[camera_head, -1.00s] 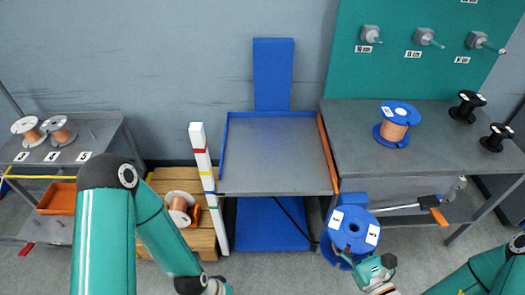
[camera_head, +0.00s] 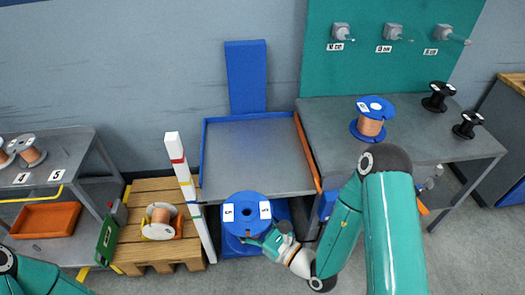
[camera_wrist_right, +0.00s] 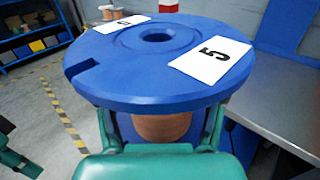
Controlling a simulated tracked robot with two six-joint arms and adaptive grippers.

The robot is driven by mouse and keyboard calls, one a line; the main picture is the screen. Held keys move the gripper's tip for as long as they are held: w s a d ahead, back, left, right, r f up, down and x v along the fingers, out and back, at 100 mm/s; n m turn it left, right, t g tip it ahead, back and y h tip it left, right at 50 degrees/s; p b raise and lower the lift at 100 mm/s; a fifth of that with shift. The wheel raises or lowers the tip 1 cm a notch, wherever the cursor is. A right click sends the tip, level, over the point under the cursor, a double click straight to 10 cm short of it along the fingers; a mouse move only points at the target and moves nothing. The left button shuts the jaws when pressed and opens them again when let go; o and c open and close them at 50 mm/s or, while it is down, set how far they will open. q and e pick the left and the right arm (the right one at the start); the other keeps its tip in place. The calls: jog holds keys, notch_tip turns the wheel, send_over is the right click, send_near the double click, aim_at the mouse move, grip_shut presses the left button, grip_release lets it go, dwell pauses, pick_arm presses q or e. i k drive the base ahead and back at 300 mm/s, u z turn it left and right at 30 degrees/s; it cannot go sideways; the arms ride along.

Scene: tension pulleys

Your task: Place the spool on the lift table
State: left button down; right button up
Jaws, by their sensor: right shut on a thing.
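My right gripper (camera_head: 268,240) is shut on a blue spool (camera_head: 246,208) with copper winding and white labels on its top flange. The spool is upright, in front of the lift table's front edge. The lift table (camera_head: 255,160) is a grey platform with a blue rim, and its visible top is empty. In the right wrist view the spool (camera_wrist_right: 150,65) fills the middle, a label reading 5, with the gripper fingers (camera_wrist_right: 160,132) on both sides of the winding below the flange. The lift table's grey surface (camera_wrist_right: 285,105) shows at right. My left gripper is out of view.
A striped post (camera_head: 184,175) stands at the platform's left front corner. The right bench (camera_head: 425,135) holds another blue spool (camera_head: 371,118) and two black spools. A pallet (camera_head: 150,190) with a copper spool (camera_head: 162,221) is at left, beside the left shelf (camera_head: 75,160).

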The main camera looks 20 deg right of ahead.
aim_at(261, 156)
jog(key=u, duration=0.05)
jog(key=k, duration=0.4)
jog(key=u, duration=0.35)
jog(key=i, duration=1.45)
jog(key=z, duration=0.4)
